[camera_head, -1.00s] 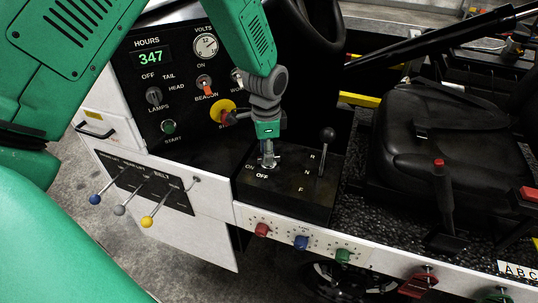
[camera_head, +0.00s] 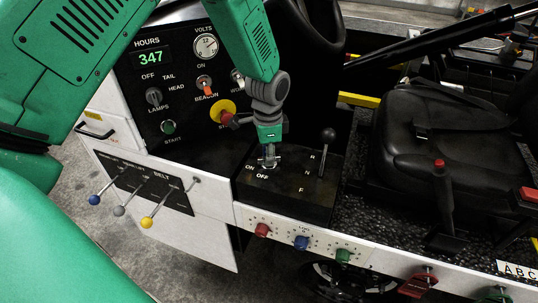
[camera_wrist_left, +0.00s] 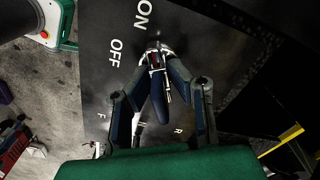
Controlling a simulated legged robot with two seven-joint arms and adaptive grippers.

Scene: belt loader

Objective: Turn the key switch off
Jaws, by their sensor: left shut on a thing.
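The key switch (camera_head: 268,166) sits on the black console top beside the white ON and OFF labels, left of the R-N-F lever. My left gripper (camera_head: 268,156) points down at it from above. My right gripper is not in view.
The R-N-F lever (camera_head: 328,136) stands close right of my gripper. The red and yellow stop button (camera_head: 225,115) is close behind on the left. The steering wheel (camera_head: 325,20) and black seat (camera_head: 430,130) lie beyond. Colored knobs (camera_head: 301,243) line the front edge.

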